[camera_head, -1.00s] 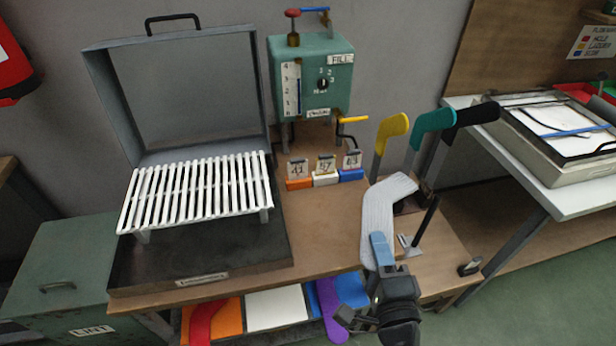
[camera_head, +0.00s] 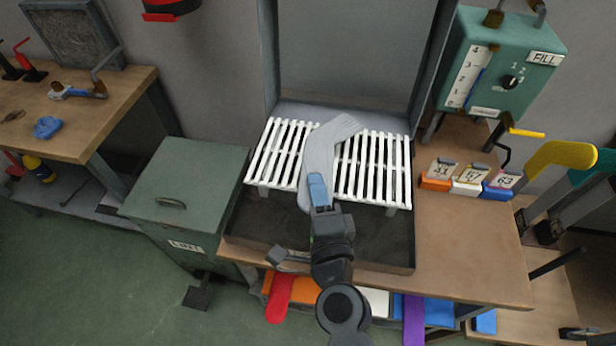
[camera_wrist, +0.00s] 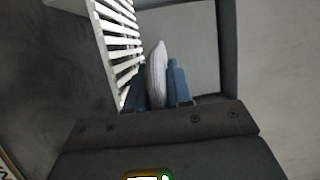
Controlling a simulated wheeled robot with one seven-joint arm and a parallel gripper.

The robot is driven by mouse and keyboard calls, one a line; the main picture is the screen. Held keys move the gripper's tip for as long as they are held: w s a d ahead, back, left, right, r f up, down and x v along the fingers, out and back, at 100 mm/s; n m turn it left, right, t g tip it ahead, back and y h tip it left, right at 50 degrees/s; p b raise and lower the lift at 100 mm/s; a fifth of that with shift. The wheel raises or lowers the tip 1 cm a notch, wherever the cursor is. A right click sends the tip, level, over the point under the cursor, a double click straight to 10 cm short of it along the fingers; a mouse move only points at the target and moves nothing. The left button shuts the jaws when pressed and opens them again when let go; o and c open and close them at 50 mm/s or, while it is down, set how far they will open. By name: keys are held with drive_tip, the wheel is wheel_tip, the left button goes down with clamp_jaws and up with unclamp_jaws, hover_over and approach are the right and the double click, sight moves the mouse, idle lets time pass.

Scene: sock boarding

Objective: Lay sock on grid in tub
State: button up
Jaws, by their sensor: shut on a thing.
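The grey ribbed sock (camera_head: 322,150) is in my gripper (camera_head: 319,190), which is shut on its lower end. The grid sits in the dark tub (camera_head: 375,240), whose grey lid (camera_head: 350,50) stands open behind. In the wrist view the sock (camera_wrist: 157,72) is edge-on between the blue fingers, with the grid (camera_wrist: 115,30) to its left. I cannot tell whether the sock touches the slats.
A green lint bin (camera_head: 185,190) stands left of the tub. A green fill tank (camera_head: 500,65) and numbered tags (camera_head: 467,180) are to the right. Yellow (camera_head: 562,158) and teal boards stand at the far right. Coloured socks or sheets lie on the shelf below.

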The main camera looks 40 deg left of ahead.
wheel_tip(320, 180, down, 5)
drive_tip(key=b, duration=0.4)
drive_tip(key=shift+r, duration=0.1)
drive_tip(key=o, duration=1.1)
drive_tip(key=shift+o, duration=0.2)
drive_tip(key=shift+f+b, duration=0.2)
drive_tip(key=shift+b, duration=0.2)
drive_tip(key=shift+f+b, duration=0.3)
drive_tip(key=shift+b, duration=0.05)
